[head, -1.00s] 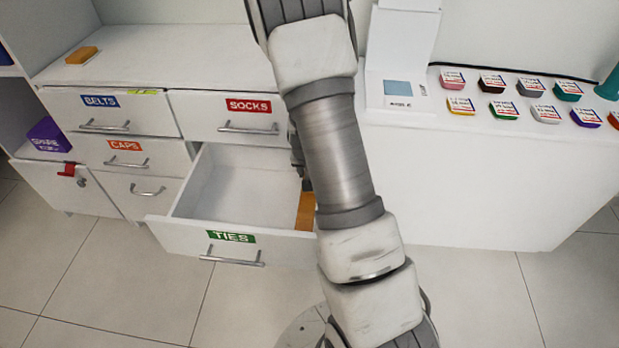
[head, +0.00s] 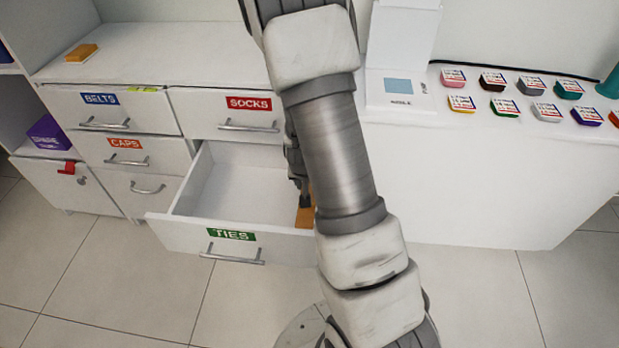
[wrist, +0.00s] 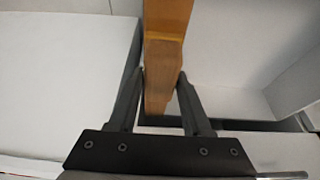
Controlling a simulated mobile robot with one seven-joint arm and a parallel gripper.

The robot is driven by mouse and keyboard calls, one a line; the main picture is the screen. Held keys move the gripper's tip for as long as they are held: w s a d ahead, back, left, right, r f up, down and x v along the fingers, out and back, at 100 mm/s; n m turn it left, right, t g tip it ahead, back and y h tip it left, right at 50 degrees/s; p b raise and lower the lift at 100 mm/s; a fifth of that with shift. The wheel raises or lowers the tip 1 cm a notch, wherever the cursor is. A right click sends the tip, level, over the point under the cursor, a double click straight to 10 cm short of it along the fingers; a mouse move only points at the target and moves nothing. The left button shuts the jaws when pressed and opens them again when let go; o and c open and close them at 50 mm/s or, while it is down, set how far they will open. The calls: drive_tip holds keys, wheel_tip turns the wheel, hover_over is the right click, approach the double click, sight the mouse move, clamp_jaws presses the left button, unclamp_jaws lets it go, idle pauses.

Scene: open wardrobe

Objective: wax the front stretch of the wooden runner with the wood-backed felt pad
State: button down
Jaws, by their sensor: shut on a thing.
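The wooden runner (head: 306,216) is an orange-brown strip at the right side of the open TIES drawer; my arm partly covers it in the head view. In the wrist view the runner (wrist: 168,15) extends up from the gripper. My gripper (wrist: 160,76) is shut on a brown wood-backed block, which I take to be the felt pad (wrist: 163,58). The pad lines up over the runner; its felt face is hidden, and I cannot tell whether it touches. In the head view my gripper (head: 304,198) is at the runner, mostly hidden behind the arm.
The TIES drawer (head: 185,228) stands pulled out, its floor otherwise bare. Closed drawers surround it. A yellow-brown block (head: 82,53) lies on the cabinet top. A white box (head: 398,95) and several coloured tins (head: 492,82) stand on the right counter. A purple box (head: 48,132) is at left.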

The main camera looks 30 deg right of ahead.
drive_tip(key=shift+s+a, duration=0.6)
drive_tip(key=shift+s, duration=0.3)
drive_tip(key=shift+s+a, duration=0.65)
drive_tip(key=shift+s, duration=0.3)
drive_tip(key=shift+s+a, duration=0.6)
drive_tip(key=shift+s, duration=0.3)
drive_tip(key=shift+w+d+b, duration=0.15)
drive_tip(key=shift+w+d, duration=0.95)
drive_tip(key=shift+w, duration=0.55)
drive_tip(key=shift+w+d+b, duration=0.15)
drive_tip(key=shift+w+d, duration=1)
drive_tip(key=shift+w, duration=0.55)
drive_tip(key=shift+w+d+b, duration=0.15)
drive_tip(key=shift+w+d, duration=0.95)
drive_tip(key=shift+w, duration=0.55)
wheel_tip(320, 180, up, 7)
drive_tip(key=p, duration=0.5)
drive_tip(key=shift+f, duration=0.15)
wheel_tip(320, 180, down, 5)
drive_tip(key=b, duration=0.4)
drive_tip(key=shift+w+f, duration=0.1)
drive_tip(key=shift+f, duration=0.05)
